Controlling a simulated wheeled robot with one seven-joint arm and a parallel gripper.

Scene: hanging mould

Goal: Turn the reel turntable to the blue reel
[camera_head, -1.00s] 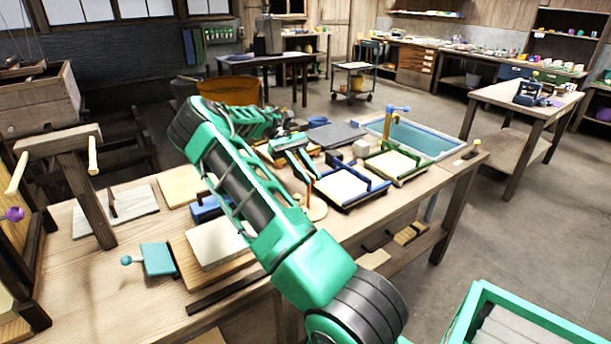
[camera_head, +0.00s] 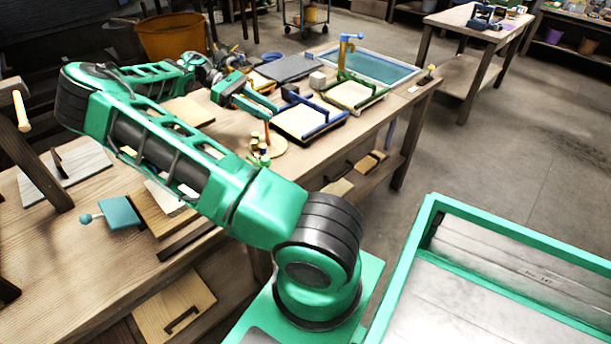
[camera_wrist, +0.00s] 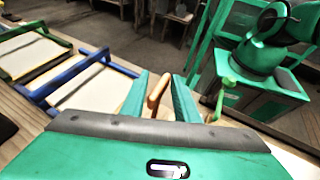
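The reel turntable (camera_head: 275,146) is a small round wooden disc near the front edge of the workbench. An orange-brown upright handle (camera_head: 267,132) and several small reels (camera_head: 258,152), one of them green, stand on it. I cannot make out a blue reel; my arm hides part of the disc. My green gripper (camera_head: 272,108) is just behind the handle in the head view. In the wrist view, its two fingers (camera_wrist: 160,97) are apart with the handle (camera_wrist: 157,90) between them. I see no clear grip on the handle.
A blue-framed mould (camera_head: 312,122) and a green-framed mould (camera_head: 355,95) lie beyond the turntable. A blue water vat (camera_head: 375,68) is at the bench's far end. A teal paddle-like block (camera_head: 119,212) and boards lie at left. Open floor (camera_head: 480,150) is to the right.

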